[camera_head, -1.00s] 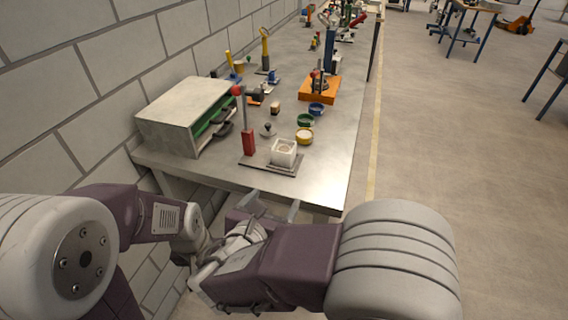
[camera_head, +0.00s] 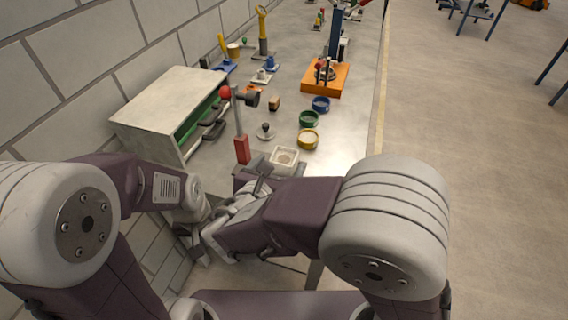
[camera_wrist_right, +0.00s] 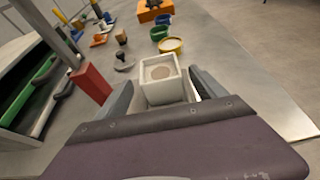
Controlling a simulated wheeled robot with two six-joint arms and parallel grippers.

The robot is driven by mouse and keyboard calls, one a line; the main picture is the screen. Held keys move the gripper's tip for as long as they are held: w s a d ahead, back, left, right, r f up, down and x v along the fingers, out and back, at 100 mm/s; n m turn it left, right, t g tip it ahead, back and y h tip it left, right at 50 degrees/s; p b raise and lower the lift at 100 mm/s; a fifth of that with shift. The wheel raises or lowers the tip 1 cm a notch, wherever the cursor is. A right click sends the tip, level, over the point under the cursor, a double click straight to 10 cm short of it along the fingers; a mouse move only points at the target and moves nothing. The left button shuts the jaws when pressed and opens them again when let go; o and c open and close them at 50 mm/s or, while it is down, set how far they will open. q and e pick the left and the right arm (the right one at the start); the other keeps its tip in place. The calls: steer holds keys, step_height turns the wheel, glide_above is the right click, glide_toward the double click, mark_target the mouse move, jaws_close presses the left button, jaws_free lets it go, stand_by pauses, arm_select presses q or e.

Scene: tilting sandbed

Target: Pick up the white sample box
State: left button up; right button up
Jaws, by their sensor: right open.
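The white sample box (camera_head: 285,158) is a small open-topped cube with a brownish round patch inside. It sits upright on a dark plate near the bench's front edge. My right gripper (camera_head: 264,182) is open and just in front of the box. In the right wrist view the box (camera_wrist_right: 161,82) shows between the two spread grey fingers (camera_wrist_right: 159,84), with a gap visible on its left side; I cannot tell whether either finger touches it. The box's lower part is partly hidden by the gripper. My left gripper (camera_head: 203,240) is low at the left, mostly hidden, and its jaws are unclear.
A red block on a post (camera_head: 242,150) stands close left of the box. A grey cabinet (camera_head: 165,110) with green drawers is further left by the wall. A yellow bowl (camera_head: 308,139), a green bowl (camera_head: 309,119) and a knobbed disc (camera_head: 265,131) lie behind. Bench right of the box is clear.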

mark_target(287, 155)
steer(key=shift+x, duration=0.9)
steer(key=x, duration=0.4)
steer(key=shift+w+d+b, duration=0.2)
steer(key=shift+w+b, duration=0.05)
steer(key=shift+b, duration=0.15)
steer(key=shift+w+f, duration=0.15)
steer(key=shift+w, duration=0.1)
steer(key=shift+s, duration=0.1)
steer(key=c, duration=1.7)
steer(key=shift+r+p, duration=0.8)
steer(key=shift+r, duration=1.45)
steer(key=shift+c, duration=0.2)
steer(key=s+d+r+p, duration=0.2)
steer(key=s+r, duration=0.4)
steer(key=s, duration=0.5)
steer(key=shift+s+d+r, duration=0.2)
steer(key=shift+d+r, duration=0.15)
